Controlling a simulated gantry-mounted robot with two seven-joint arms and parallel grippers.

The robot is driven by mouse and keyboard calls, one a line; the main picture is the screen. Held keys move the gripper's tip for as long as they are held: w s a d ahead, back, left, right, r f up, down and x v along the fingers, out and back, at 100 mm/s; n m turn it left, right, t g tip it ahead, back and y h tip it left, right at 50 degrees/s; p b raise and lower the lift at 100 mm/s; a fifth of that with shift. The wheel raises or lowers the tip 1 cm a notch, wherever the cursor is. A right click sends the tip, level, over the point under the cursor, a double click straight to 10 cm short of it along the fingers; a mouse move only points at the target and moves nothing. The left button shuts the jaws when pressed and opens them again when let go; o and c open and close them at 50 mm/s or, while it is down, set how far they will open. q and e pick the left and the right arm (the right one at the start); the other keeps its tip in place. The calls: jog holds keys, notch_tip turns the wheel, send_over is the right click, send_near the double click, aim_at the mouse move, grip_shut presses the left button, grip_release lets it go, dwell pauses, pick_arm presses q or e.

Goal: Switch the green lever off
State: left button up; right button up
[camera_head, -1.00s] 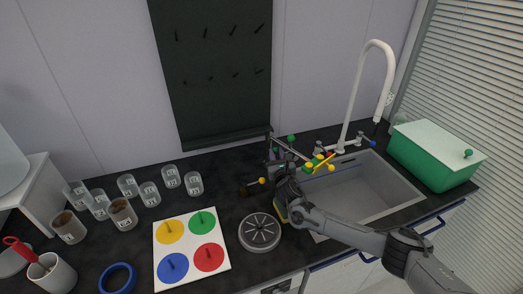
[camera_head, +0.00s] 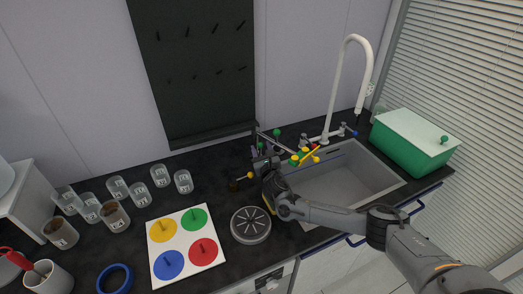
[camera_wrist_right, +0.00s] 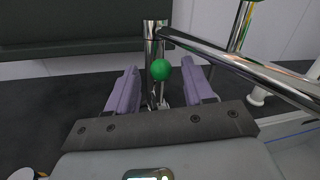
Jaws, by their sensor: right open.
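A green ball-tipped lever (camera_wrist_right: 161,70) stands on a metal pipe fitting in the right wrist view. My right gripper (camera_wrist_right: 163,82) is open, with one purple-grey finger on each side of the lever; the ball shows between them, and I cannot tell whether either finger touches it. In the head view my right gripper (camera_head: 260,158) is at the pipe fittings by the sink's back left corner, and its fingers are partly hidden. A second green knob (camera_head: 277,132) shows on the pipework just behind. My left gripper is not in view.
A metal pipe (camera_wrist_right: 250,62) slants across the right of the wrist view. Yellow-knobbed valves (camera_head: 300,160) stand close to the right of my gripper. The sink (camera_head: 345,180), white faucet (camera_head: 337,90) and green box (camera_head: 410,146) lie further right. A round grey disc (camera_head: 250,225) sits in front.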

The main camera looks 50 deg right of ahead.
jog(key=shift+s, duration=0.1)
jog(key=p+v, duration=0.2)
jog(key=v, duration=0.8)
jog(key=shift+s+a, duration=0.2)
jog(key=shift+s, duration=0.1)
jog(key=shift+p, duration=0.3)
